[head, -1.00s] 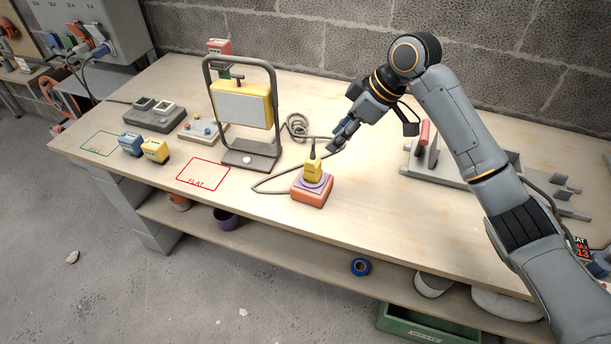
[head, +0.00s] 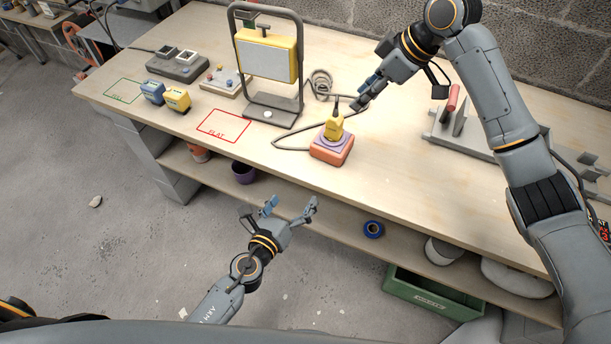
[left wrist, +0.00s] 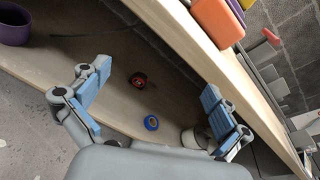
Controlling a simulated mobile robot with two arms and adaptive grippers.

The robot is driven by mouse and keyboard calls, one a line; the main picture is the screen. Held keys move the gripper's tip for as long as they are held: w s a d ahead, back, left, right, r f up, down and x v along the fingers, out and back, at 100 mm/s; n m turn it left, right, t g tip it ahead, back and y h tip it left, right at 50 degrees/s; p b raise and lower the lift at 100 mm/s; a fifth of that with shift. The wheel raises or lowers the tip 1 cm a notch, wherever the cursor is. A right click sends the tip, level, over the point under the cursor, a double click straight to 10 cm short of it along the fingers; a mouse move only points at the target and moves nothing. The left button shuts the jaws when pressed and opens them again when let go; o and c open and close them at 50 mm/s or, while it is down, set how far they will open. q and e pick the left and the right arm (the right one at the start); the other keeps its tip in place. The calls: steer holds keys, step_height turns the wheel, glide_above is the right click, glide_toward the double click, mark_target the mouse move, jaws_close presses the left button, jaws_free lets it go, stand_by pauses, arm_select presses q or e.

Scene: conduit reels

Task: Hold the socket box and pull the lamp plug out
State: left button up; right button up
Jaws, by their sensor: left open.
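The socket box (head: 331,152) is orange-red with a purple top and sits near the front edge of the workbench. The yellow lamp plug (head: 334,127) stands upright in it, its dark cable running back to the work lamp (head: 268,57). My right gripper (head: 359,101) is above and just right of the plug, apparently apart from it; its finger gap is unclear. My left gripper (head: 291,204) is open and empty, in front of the bench and lower left of the box. In the left wrist view its spread fingers (left wrist: 150,100) face the lower shelf; the orange box (left wrist: 218,20) shows at the top.
The bench's front edge (head: 400,212) lies between my left gripper and the box. A purple pot (head: 245,172) and blue tape roll (head: 373,229) are on the shelf below. The red "FLAT" outline (head: 224,126) is empty. A grey fixture (head: 452,115) stands right.

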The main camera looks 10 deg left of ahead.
mark_target(328, 145)
arm_select(q)
steer(key=d+r+m, duration=0.1)
steer(key=r+m, duration=0.1)
steer(key=r, duration=0.1)
steer(key=d+r+m+t+h, duration=0.1)
steer(key=r+m, duration=0.1)
steer(key=r, duration=0.1)
steer(key=d+r+m+h, duration=0.1)
steer(key=r, duration=0.2)
steer(key=shift+w+r+m+t, duration=0.25)
steer(key=shift+w+m+t, duration=0.05)
steer(key=shift+w+m, duration=0.1)
steer(key=x, duration=1.3)
steer(key=shift+w+d+r, duration=0.15)
steer(key=shift+w+r, duration=0.05)
steer(key=shift+w, duration=0.1)
